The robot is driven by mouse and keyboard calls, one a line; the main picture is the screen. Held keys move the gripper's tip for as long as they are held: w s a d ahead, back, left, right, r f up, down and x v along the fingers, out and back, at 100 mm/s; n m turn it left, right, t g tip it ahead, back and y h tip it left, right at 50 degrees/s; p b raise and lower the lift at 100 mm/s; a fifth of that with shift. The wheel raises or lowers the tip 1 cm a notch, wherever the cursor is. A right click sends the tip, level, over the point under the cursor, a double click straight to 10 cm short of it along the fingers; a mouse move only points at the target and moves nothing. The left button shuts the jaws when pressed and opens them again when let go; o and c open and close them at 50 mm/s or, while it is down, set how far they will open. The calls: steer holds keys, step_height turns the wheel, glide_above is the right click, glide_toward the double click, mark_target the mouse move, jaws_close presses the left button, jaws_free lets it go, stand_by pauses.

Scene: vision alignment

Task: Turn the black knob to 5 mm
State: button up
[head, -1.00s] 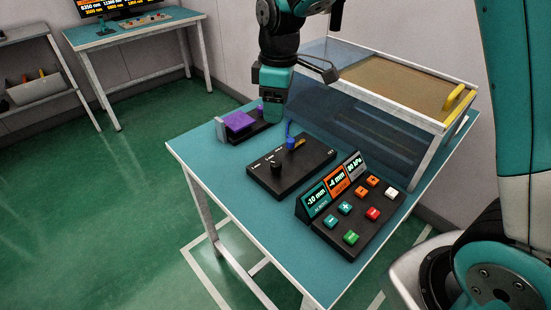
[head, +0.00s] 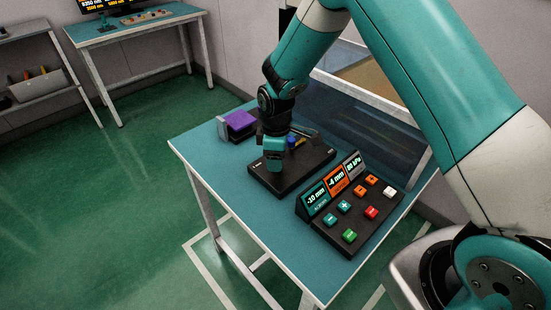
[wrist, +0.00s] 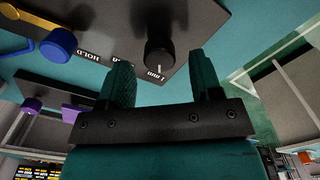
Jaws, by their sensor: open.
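The black knob (wrist: 160,48) stands on a black panel (head: 310,172) on the teal table. In the wrist view its white mark points toward the label "1 mm". My gripper (head: 274,165) is open and points down over the left part of the panel, hiding the knob in the head view. In the wrist view, the knob shows between and beyond my gripper's two fingertips (wrist: 161,60), with no visible contact. A display (head: 316,197) reads -10 mm, an orange one (head: 336,182) reads -4 mm and the third appears to read 90 kPa.
A blue knob (head: 292,140) stands on the same panel, right of my gripper. A purple-topped fixture (head: 241,119) sits behind left. A button box (head: 352,222) lies in front right. A clear-walled case (head: 365,120) stands at the back.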

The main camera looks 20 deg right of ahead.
steer(key=shift+f, duration=0.95)
steer(key=c, duration=0.9)
steer(key=shift+m, duration=0.3)
steer(key=m, duration=0.5)
steer(key=shift+b, duration=0.4)
steer(key=m, duration=0.6)
steer(key=shift+d, duration=0.1)
steer(key=shift+m, duration=0.3)
